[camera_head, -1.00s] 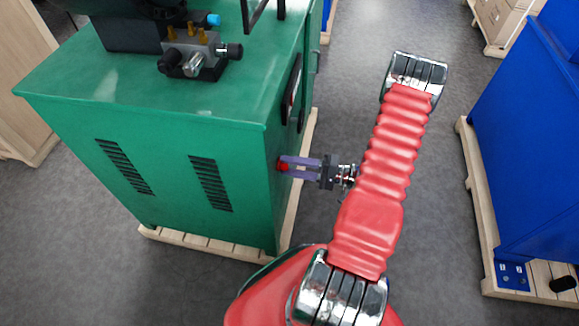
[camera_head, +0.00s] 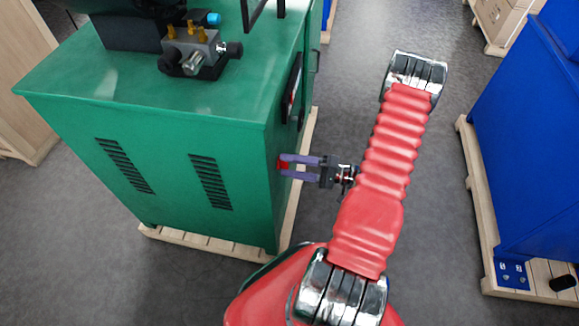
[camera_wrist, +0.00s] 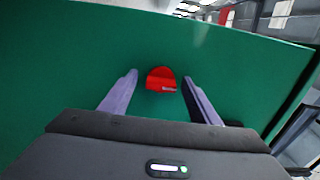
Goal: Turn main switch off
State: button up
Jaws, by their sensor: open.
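The main switch (camera_wrist: 161,79) is a red knob on the green side wall of the machine (camera_head: 190,110). In the wrist view it sits between the tips of my two purple fingers. My gripper (camera_wrist: 160,85) is open, with one finger on each side of the knob and a gap showing on both sides. In the head view my gripper (camera_head: 283,166) reaches left to the machine's side, and only a little red of the switch shows at the fingertips. Whether the fingers touch the wall, I cannot tell.
The green machine stands on a wooden pallet (camera_head: 215,247). A valve block (camera_head: 192,52) sits on its top. A blue machine (camera_head: 530,140) on another pallet (camera_head: 478,200) stands at the right.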

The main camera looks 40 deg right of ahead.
jog(key=shift+d, duration=0.15)
jog(key=v, duration=1.3)
jog(key=shift+s+d, duration=0.15)
jog(key=shift+s, duration=0.2)
